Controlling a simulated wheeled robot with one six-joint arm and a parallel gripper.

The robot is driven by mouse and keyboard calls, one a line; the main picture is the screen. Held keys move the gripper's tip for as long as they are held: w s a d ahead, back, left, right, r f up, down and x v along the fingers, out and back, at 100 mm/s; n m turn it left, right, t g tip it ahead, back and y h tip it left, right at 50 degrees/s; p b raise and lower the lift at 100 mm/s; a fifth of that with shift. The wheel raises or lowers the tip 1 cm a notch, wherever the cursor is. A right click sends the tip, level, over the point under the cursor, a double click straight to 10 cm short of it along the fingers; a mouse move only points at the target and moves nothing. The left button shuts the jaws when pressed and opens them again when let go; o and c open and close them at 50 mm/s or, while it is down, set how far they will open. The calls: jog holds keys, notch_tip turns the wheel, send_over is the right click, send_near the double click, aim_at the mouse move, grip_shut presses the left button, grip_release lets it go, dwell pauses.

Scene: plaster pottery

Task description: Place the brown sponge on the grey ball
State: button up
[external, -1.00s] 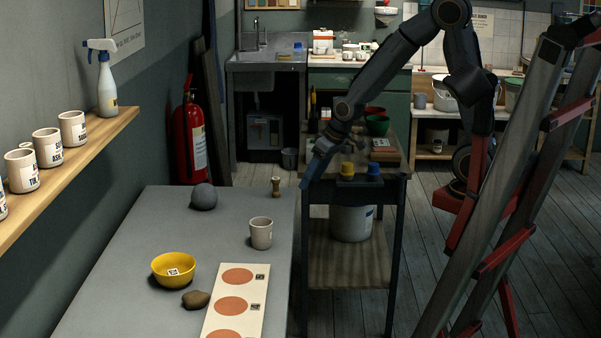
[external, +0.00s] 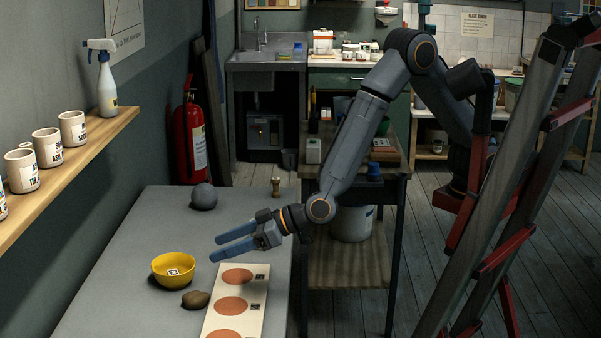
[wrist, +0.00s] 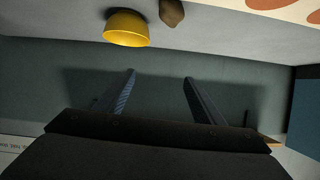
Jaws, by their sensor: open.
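The brown sponge (external: 195,299), a small dark brown lump, lies on the grey table in front of the yellow bowl, beside the card with orange discs. It also shows at the top of the wrist view (wrist: 171,12). The grey ball (external: 203,196) rests on the table's far part; I do not see it in the wrist view. My gripper (external: 214,248) is open and empty, above the table between the ball and the sponge. Its two fingers point left. In the wrist view the fingers (wrist: 158,82) stand apart with nothing between them.
The yellow bowl (external: 173,271) stands close behind the sponge and shows in the wrist view (wrist: 126,30). The disc card (external: 238,278) lies at the right. A small wooden piece (external: 276,187) stands at the far right. The table (external: 120,290) is bare on the left.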

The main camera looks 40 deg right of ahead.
jog(key=s+a, duration=0.1)
jog(key=s, duration=0.1)
send_near(204, 295)
jog(key=x, duration=0.2)
jog(key=shift+a+f, duration=0.15)
jog(key=shift+a, duration=0.2)
jog(key=shift+w+a+f, duration=0.1)
jog(key=shift+w+f, duration=0.05)
jog(key=shift+f, duration=0.05)
jog(key=shift+p+x, duration=1.3)
jog(key=shift+x, duration=2.45)
jog(key=shift+w+y, duration=0.1)
jog(key=shift+y, duration=0.2)
jog(key=shift+c, duration=0.5)
jog(key=c, duration=1.1)
jog(key=shift+r, duration=0.1)
